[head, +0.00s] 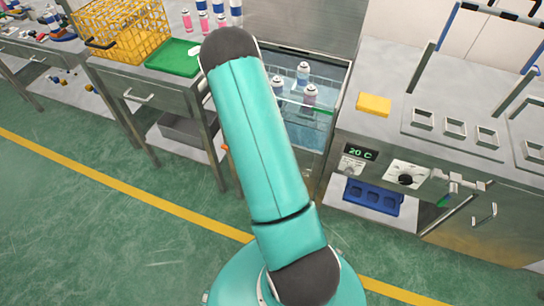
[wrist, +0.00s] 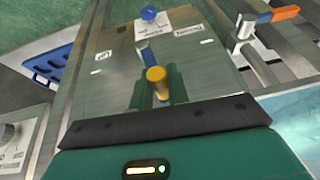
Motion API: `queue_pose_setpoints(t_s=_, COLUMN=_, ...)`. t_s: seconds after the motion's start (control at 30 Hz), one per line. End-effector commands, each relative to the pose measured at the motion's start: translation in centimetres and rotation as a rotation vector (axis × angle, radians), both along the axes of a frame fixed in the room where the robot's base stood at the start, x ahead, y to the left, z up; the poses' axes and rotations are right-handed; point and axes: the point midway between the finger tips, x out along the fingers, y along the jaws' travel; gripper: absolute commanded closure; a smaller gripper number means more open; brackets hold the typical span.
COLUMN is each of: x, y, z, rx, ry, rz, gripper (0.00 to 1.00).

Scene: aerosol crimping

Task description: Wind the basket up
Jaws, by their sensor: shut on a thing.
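My gripper (wrist: 156,88) has its dark green fingers closed around the yellow-capped grip (wrist: 155,74) of a crank with a blue arm (wrist: 146,54), in front of a metal panel with small labels (wrist: 110,58). In the head view my arm hides the gripper and the crank. Three grey-pink cans (head: 303,73) stand upright in a clear-walled water tank (head: 341,104) behind my arm. The basket under them is hard to make out; a green strip crosses there. Whether the cans are partly in the water is unclear.
To the right is a steel bench with a yellow block (head: 374,105), a "20 C" display (head: 361,153) and a black knob (head: 405,179). To the left are a yellow wire crate (head: 125,32) and a green tray (head: 174,58). A lever with an orange handle (wrist: 285,13) lies beside the panel.

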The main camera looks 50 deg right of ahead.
Motion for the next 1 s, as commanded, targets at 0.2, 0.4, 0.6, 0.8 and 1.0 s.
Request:
queue_pose_setpoints(t_s=0.2, x=-1.6, y=-0.5, z=-0.1, rx=0.052, ry=-0.097, rz=-0.013, gripper=1.00)
queue_pose_setpoints(t_s=0.4, x=-2.4, y=-0.7, z=-0.2, rx=0.096, ry=-0.197, rz=-0.012, gripper=1.00)
queue_pose_setpoints(t_s=0.6, x=-3.3, y=-1.0, z=-0.3, rx=0.141, ry=-0.297, rz=-0.012, gripper=1.00)
queue_pose_setpoints(t_s=0.8, x=-4.3, y=-1.4, z=-0.6, rx=0.184, ry=-0.397, rz=-0.013, gripper=1.00)
queue_pose_setpoints(t_s=1.0, x=-5.3, y=-1.8, z=-1.0, rx=0.231, ry=-0.502, rz=-0.012, gripper=1.00)
